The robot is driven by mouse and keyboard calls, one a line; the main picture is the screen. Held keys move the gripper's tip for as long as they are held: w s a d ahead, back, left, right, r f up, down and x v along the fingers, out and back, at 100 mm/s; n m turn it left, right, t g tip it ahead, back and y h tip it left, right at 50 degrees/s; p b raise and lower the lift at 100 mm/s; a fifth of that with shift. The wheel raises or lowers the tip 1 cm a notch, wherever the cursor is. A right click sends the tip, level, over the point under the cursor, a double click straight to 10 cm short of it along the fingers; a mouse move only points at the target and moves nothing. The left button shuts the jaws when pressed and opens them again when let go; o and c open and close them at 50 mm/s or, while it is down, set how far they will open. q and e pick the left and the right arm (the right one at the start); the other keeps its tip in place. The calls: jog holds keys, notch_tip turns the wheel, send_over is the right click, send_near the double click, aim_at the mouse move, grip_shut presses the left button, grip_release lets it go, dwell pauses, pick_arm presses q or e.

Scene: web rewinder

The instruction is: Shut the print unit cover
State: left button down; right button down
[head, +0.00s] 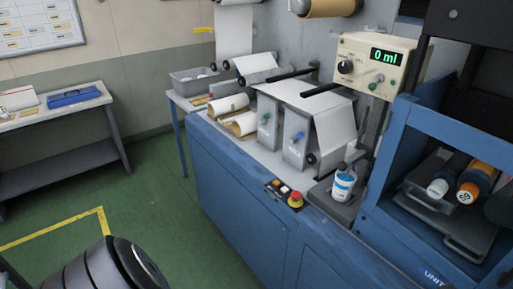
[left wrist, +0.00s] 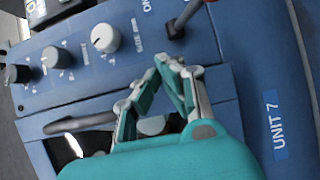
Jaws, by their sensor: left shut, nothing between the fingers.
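In the left wrist view, a blue panel marked UNIT 7 (left wrist: 275,120) shows, with a dark bar handle (left wrist: 82,123) beside a framed dark opening. My left gripper (left wrist: 170,62) is shut and empty, its tips over the blue panel near a dark lever (left wrist: 180,24). I cannot tell whether they touch. The left gripper is outside the head view. My right gripper is not in view.
In the head view, a 0 ml display box (head: 382,62), a white bottle (head: 343,184) and a red stop button (head: 295,199) stand left of the opening. Green floor (head: 165,195) is clear at left.

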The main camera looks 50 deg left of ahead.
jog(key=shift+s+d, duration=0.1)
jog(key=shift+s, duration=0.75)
